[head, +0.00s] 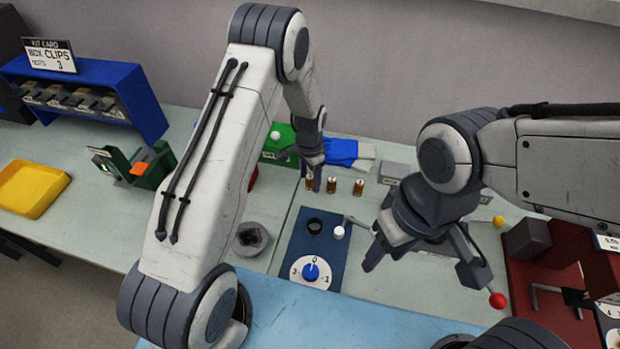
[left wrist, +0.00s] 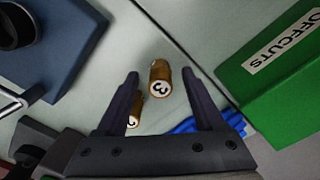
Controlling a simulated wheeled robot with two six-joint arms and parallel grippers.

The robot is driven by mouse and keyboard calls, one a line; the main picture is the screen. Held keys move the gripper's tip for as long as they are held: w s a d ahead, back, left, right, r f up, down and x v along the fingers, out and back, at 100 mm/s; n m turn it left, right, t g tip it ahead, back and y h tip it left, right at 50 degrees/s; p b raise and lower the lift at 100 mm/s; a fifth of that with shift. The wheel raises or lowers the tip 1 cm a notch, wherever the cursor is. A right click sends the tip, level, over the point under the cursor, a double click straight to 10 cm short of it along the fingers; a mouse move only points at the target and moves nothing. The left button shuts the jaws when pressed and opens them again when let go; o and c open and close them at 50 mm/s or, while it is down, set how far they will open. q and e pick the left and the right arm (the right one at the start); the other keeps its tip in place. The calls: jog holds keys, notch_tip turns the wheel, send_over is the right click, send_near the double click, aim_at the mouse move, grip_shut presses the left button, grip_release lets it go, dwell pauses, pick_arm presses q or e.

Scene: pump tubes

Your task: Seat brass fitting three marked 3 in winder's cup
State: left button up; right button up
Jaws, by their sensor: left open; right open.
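Brass fitting three (left wrist: 160,80), a small brass cylinder with a white end marked 3, stands between the spread fingers of my left gripper (left wrist: 160,73). In the head view it is the leftmost fitting (head: 309,184), partly hidden by the left gripper (head: 315,180). No grip on it shows. A second brass fitting (left wrist: 134,118), its mark hard to read, is partly behind a finger. The winder (head: 293,240) is a dark blue plate with a black round cup (head: 315,226), a white-knobbed crank and a numbered dial (head: 311,271). My right gripper (head: 420,265) is open and empty right of the winder.
Two more fittings (head: 332,185) (head: 358,187) stand right of fitting three. A red fixture (head: 545,290) is far right.

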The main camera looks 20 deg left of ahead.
pick_arm(q)
jog(key=shift+f, duration=0.85)
grip_shut()
jog(key=shift+r, duration=0.1)
